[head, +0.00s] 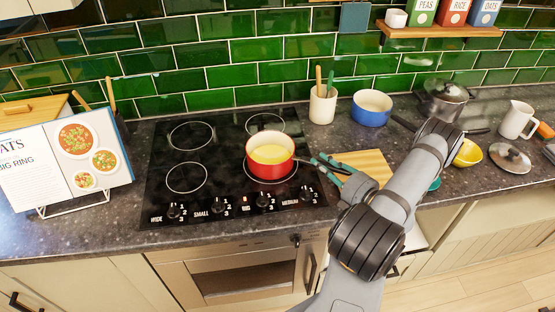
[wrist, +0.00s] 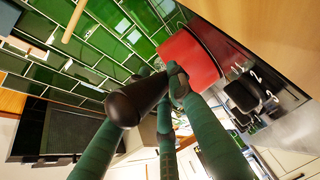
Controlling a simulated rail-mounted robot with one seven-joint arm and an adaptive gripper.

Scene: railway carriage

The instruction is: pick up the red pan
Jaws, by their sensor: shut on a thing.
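The red pan (head: 271,168) is upright over the front right ring of the black hob, yellowish inside. I cannot tell whether its base touches the glass. Its dark handle points right, towards my gripper (head: 326,163). In the wrist view the red pan (wrist: 189,60) is at the upper middle, and its black handle (wrist: 130,103) runs between the green fingers of my gripper (wrist: 173,80). The fingers are shut on the handle, close to the pan's wall. In the head view the fingers hide most of the handle.
A wooden board (head: 365,161) lies right of the hob (head: 225,195), beside my arm. Behind stand a utensil pot (head: 322,107) and a blue pan (head: 372,112). A yellow bowl (head: 467,154) and a lid (head: 510,158) are further right. A cookbook (head: 75,165) stands left. The hob's left side is clear.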

